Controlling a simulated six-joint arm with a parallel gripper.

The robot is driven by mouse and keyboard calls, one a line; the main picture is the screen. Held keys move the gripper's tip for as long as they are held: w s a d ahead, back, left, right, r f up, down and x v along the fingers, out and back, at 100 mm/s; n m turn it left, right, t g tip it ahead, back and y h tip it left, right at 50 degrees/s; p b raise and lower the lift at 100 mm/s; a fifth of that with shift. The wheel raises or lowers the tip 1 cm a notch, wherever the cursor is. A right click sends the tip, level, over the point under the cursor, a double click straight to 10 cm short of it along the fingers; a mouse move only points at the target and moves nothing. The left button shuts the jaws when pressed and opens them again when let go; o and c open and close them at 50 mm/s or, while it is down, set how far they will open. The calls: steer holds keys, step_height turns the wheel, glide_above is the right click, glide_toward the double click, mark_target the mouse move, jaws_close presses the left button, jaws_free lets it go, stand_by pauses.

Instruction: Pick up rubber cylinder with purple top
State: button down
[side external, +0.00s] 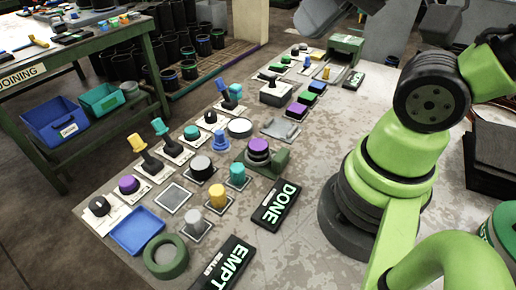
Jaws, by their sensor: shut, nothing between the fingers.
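Two dark, round pieces have purple tops. One purple-topped cylinder (258,146) stands upright in or against a green holder (268,163) near the middle of the bench, behind the DONE sign. The other purple-topped piece (129,185) is shorter and sits on a pale card at the left end of the rows. I cannot tell for sure which is the rubber cylinder. My green arm stands at the right and runs out of the picture at the upper right. My gripper cannot be made out in this view.
Rows of coloured knobs and sleeves crowd the bench around both pieces. A blue tray (137,231) and a green ring (166,257) lie at front left. The DONE sign (276,205) and EMPTY sign (222,266) lie nearer my base. Bare bench (330,130) lies right of the rows.

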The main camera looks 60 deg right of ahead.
stand_by(0.4)
steer(key=shift+c, duration=1.8)
jaws_free()
steer(key=n+g+h, duration=0.2)
steer(key=n+g, duration=0.2)
steer(key=g, duration=0.3)
glide_above(258, 144)
step_height(258, 144, down, 19)
steer(key=f, duration=0.5)
steer(key=shift+s+d+f, duration=0.1)
steer(key=shift+s+d, duration=0.2)
steer(key=shift+w+a+f, duration=0.15)
steer(key=shift+a+f, duration=0.05)
steer(key=shift+f, duration=1.15)
steer(key=shift+w+a+f, duration=0.1)
steer(key=shift+a+f, duration=0.1)
steer(key=shift+f, duration=1.1)
